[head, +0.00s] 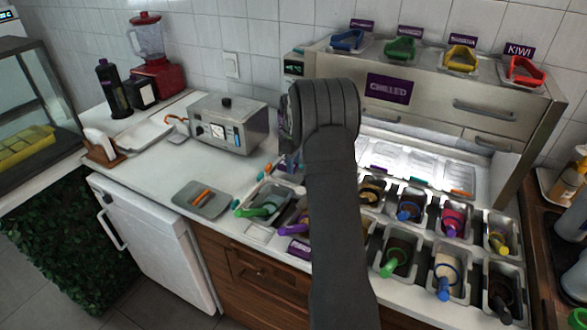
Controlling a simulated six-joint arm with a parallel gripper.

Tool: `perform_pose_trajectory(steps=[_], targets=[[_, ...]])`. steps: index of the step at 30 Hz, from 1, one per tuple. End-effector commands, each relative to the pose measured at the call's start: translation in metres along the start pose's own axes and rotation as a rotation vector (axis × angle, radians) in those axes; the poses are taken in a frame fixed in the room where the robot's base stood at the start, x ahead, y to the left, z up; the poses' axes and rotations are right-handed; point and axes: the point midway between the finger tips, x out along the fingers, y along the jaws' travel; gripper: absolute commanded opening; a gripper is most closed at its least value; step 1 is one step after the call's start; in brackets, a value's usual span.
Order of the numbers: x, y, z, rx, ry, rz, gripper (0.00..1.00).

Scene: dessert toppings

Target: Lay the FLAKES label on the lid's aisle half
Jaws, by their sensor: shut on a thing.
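My gripper (287,150) points down over the counter, left of the chilled cabinet. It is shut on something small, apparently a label. My wrist covers most of it, and no writing on it can be read. A purple label (298,248) stands at the counter's front edge, too small to read. I cannot tell which surface is the lid. Pale clear panels (405,162) lie under the cabinet, with small coloured tabs along their front edge. My arm hides part of them.
Several topping wells with coloured-handled tools, such as the blue one (409,210), fill the counter's right. A grey tray (185,206) with an orange-handled tool lies at left. A metal appliance (229,124) stands behind it. The purple CHILLED sign (389,88) marks the cabinet.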

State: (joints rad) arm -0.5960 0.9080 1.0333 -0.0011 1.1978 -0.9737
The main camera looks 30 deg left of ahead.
Motion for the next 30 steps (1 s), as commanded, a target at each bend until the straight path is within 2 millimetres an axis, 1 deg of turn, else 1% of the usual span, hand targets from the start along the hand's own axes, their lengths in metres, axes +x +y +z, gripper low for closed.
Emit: perform_pose_trajectory(steps=[1,4,15,16,19,27,30], targets=[[0.01,0.0,0.0,0.0,-0.001,-0.002,0.12],[0.022,0.0,0.0,0.0,-0.001,-0.001,0.12],[0.026,0.0,0.0,0.0,0.0,0.0,0.12],[0.027,0.0,0.001,0.0,0.0,0.0,0.36],[0.026,0.0,0.0,0.0,0.0,0.0,0.55],[0.026,0.0,0.0,0.0,0.0,0.0,0.55],[0.021,0.0,0.0,0.0,0.001,0.002,0.55]])
